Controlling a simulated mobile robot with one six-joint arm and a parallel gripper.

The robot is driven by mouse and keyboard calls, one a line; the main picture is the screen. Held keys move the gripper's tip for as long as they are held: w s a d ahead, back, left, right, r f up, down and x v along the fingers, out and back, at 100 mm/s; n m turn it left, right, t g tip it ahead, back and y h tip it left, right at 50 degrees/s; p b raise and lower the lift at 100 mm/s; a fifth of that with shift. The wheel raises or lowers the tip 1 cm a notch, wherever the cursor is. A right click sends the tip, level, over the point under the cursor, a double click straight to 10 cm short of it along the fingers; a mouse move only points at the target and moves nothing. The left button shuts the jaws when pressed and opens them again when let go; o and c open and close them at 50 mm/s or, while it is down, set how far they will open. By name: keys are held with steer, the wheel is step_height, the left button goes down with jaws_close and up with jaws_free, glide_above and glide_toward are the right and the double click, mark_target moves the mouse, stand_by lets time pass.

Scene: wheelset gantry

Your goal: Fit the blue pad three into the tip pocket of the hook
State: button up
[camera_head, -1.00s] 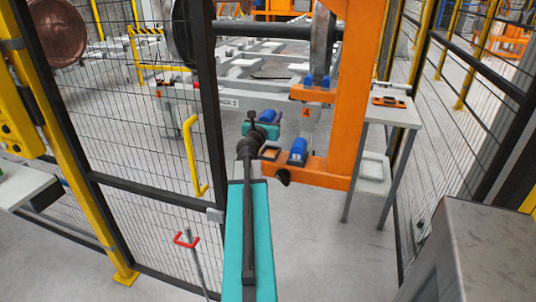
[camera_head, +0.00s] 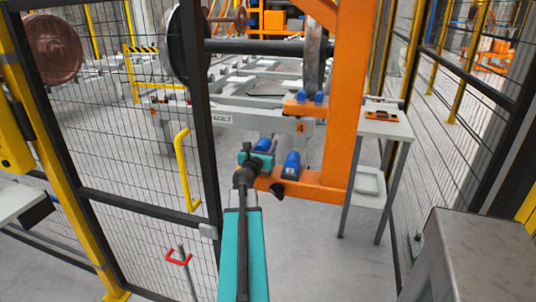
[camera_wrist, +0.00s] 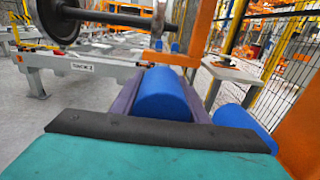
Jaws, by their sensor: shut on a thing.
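My gripper (camera_head: 263,148), teal with purple fingers, is shut on a blue pad (camera_wrist: 163,94). In the wrist view the rounded pad lies between the two purple fingers. The orange hook (camera_head: 330,197) reaches left from an upright post. In the head view my gripper is at the left tip of its lower arm and covers the tip pocket. I cannot tell whether the held pad touches the pocket. Another blue pad (camera_head: 291,164) sits on the lower arm just right of my gripper; part of a blue pad also shows at right in the wrist view (camera_wrist: 240,122).
Blue pads (camera_head: 303,97) sit on an upper orange bracket below a wheelset axle (camera_head: 255,47). A grey side table (camera_head: 375,123) stands right of the post. A mesh gate with a yellow handle (camera_head: 184,170) is at left. A grey cabinet (camera_head: 475,250) is at lower right.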

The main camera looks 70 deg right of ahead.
steer(key=shift+f+b, duration=0.55)
steer(key=shift+f, duration=1.25)
steer(key=shift+f, duration=0.2)
steer(key=o, duration=1.3)
steer(key=shift+r, duration=0.25)
